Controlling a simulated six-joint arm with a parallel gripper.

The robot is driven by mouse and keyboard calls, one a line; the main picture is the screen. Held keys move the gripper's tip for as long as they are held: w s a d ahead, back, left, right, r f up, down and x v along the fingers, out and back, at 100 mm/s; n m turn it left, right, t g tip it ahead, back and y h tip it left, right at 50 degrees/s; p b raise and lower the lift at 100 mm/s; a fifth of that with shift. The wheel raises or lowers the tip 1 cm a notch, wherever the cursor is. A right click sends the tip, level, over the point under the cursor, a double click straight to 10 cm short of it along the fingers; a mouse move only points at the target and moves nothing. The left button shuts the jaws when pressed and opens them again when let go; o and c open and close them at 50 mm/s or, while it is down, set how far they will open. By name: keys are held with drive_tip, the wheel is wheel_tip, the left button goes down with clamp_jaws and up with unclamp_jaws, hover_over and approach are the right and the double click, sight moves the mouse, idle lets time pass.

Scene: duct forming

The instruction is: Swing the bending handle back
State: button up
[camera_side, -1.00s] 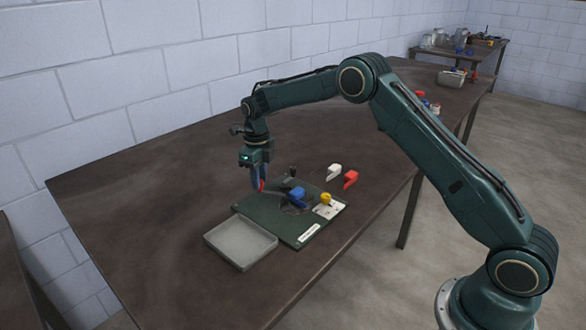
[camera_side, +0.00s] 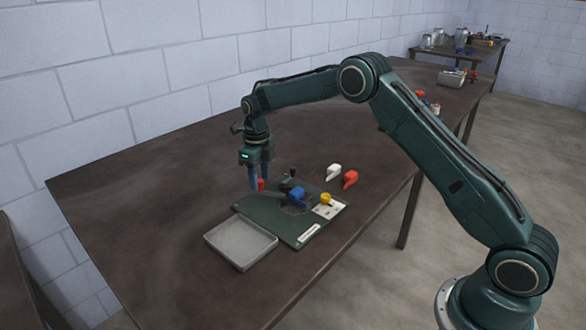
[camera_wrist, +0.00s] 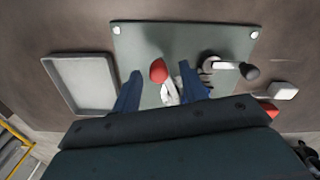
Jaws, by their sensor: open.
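A handle with a red knob (camera_wrist: 158,70) stands over the green board (camera_wrist: 135,40); its red also shows in the side view (camera_side: 261,184). My gripper (camera_side: 259,187) is open, its two blue fingers on either side of the red knob with gaps in the wrist view. A second lever with a black knob (camera_wrist: 250,71) lies right of the fingers there; the knob also shows in the side view (camera_side: 292,172). A blue part (camera_side: 297,196) sits mid-board. The red handle's lower end is partly hidden by my gripper. I cannot tell which lever is the bending handle.
An empty grey tray (camera_side: 211,239) lies beside the board's left edge. A yellow knob (camera_side: 326,198) on a light plate is at the board's right. Loose white (camera_side: 334,171) and red (camera_side: 351,178) pieces lie behind it. The table's left part is clear.

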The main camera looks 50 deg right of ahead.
wheel_tip(320, 180, up, 14)
drive_tip(key=shift+f, duration=0.2)
idle(0.4)
drive_tip(key=s+a+r+n+t, duration=0.1)
drive_tip(key=s+r+n, duration=0.65)
drive_tip(key=s, duration=0.25)
drive_tip(key=s+a+r+n+t, duration=0.1)
drive_tip(key=s+r+n+t, duration=0.1)
drive_tip(key=s+r+n, duration=0.6)
drive_tip(key=s+f+n+t, duration=0.1)
drive_tip(key=s+f+n, duration=0.2)
drive_tip(key=s+n, duration=0.3)
drive_tip(key=s+f+n, duration=0.2)
drive_tip(key=s+n, duration=0.3)
drive_tip(key=s, duration=0.5)
drive_tip(key=s+a+f+n+t, duration=0.1)
drive_tip(key=s+f+n, duration=0.2)
drive_tip(key=s+n, duration=0.3)
drive_tip(key=shift+s+f+n+t, duration=0.3)
drive_tip(key=shift+s+n, duration=0.05)
drive_tip(key=shift+s, duration=0.6)
